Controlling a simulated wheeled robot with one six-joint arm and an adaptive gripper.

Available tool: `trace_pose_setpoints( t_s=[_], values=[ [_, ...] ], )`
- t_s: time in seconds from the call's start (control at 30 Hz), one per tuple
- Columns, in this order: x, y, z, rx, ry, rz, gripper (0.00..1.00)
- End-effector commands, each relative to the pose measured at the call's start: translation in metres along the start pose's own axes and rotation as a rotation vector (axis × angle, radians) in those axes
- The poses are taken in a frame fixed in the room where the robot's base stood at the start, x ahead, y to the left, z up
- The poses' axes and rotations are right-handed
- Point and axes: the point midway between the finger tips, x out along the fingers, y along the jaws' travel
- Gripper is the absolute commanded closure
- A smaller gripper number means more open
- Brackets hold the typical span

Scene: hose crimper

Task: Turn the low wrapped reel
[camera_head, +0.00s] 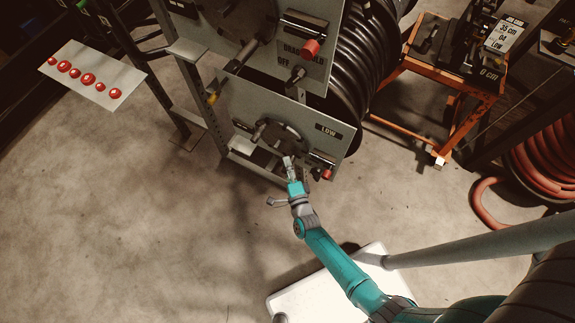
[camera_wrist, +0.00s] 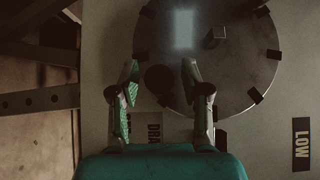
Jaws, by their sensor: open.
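The low reel's round grey disc (camera_wrist: 235,75) fills the upper middle of the wrist view, with dark tabs around its rim. In the head view the disc (camera_head: 279,134) sits on the lower grey panel beside the LOW label (camera_head: 329,130). A dark round knob (camera_wrist: 158,78) shows at the disc's lower left, between my fingers in the picture. My gripper (camera_wrist: 161,70) is open, one finger on each side of the knob; I cannot tell whether either touches it. In the head view my gripper (camera_head: 289,161) is in front of the lower panel.
A red-tipped part (camera_head: 326,174) sticks out at the lower panel's right, close to my gripper. Another red-tipped part (camera_head: 310,48) is on the upper panel. Black hose coils (camera_head: 352,65) hang behind. An orange cart (camera_head: 455,85) stands right. Bare floor (camera_head: 120,220) lies open at left.

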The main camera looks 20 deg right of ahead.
Motion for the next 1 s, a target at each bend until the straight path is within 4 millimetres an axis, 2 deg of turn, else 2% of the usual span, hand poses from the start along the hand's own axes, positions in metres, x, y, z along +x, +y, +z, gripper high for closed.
trace_pose_setpoints(
  t_s=[0.27,0.4,0.47,1.0],
  values=[
    [0.0008,0.0003,-0.0002,0.000,0.000,0.001,0.53],
    [0.0007,0.0002,-0.0002,0.000,0.000,0.001,0.88],
    [0.0008,0.0002,-0.0002,0.000,0.000,0.001,1.00],
    [0.0037,0.0033,0.0026,0.034,-0.001,-0.033,1.00]
  ],
)
